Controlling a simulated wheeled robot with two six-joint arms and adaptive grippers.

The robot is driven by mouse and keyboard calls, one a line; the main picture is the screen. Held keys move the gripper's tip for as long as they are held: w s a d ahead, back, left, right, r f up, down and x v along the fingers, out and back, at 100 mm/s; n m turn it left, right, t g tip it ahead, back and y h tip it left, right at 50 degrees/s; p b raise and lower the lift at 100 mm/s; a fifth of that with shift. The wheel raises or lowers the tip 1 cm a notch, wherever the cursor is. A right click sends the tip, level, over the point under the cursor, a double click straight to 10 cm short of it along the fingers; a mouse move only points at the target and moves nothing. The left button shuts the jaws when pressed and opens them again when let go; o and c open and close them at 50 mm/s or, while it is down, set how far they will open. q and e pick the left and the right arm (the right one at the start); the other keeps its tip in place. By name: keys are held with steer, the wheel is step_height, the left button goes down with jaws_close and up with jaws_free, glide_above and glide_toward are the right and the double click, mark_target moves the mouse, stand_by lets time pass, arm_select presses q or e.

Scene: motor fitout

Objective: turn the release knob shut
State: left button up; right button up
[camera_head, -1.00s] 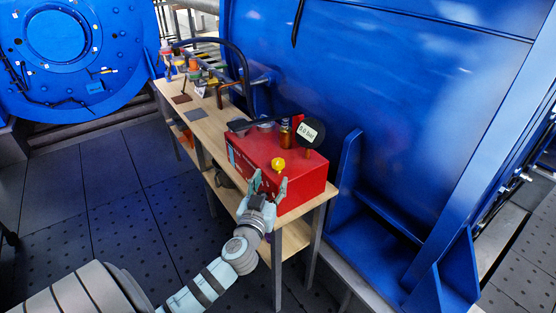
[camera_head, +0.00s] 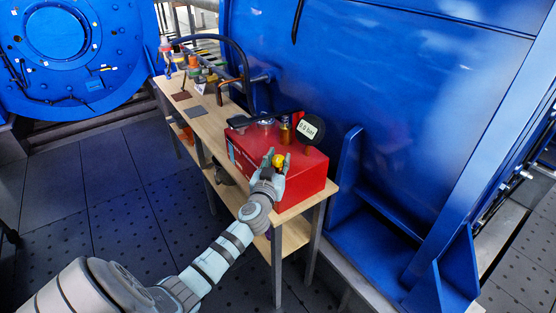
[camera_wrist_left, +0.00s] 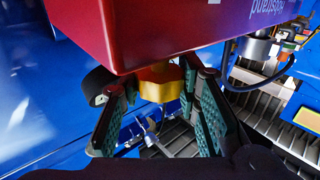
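The release knob is a yellow cap (camera_head: 279,160) on the front of the red pump box (camera_head: 310,180), which stands on the wooden bench. In the left wrist view the knob (camera_wrist_left: 160,82) sits between my left gripper's fingers, below the red box. My left gripper (camera_head: 275,163) is open, with one fingertip on either side of the knob. In the left wrist view its fingers (camera_wrist_left: 158,88) come very close to the knob; I cannot tell whether they touch it. My right gripper is not in view.
On the box stand a round gauge (camera_head: 312,128) reading about 0.0 bar and an amber bottle (camera_head: 285,130). The bench (camera_head: 207,122) holds flat pads, bottles and tools toward the back left. A large blue wall (camera_head: 400,90) rises behind.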

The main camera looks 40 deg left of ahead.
arm_select(q)
steer(key=shift+m+t+h, duration=0.3)
steer(key=shift+m+h, duration=0.2)
steer(key=shift+h, duration=0.3)
steer(key=shift+c, duration=0.2)
steer(key=shift+m+h, duration=0.3)
steer(key=shift+h, duration=0.1)
steer(key=shift+m+t+h, duration=0.4)
steer(key=shift+m+h, duration=0.2)
steer(key=shift+h, duration=0.3)
steer(key=m+h+p, duration=0.1)
steer(key=h+p, duration=0.1)
steer(key=r+m+h+p, duration=0.1)
steer(key=p, duration=0.1)
steer(key=shift+h+p, duration=0.35)
steer(key=shift+h, duration=0.05)
steer(key=shift+f+m+h+p, duration=0.2)
steer(key=shift+m+h+p, duration=0.1)
steer(key=shift+m+h, duration=0.3)
steer(key=shift+f+m+h+b, duration=0.3)
steer(key=shift+m+h, duration=0.2)
steer(key=shift+h, duration=0.3)
steer(key=shift+m+g+h+b, duration=0.3)
steer(key=shift+m+h+b, duration=0.3)
steer(key=shift+h, duration=0.3)
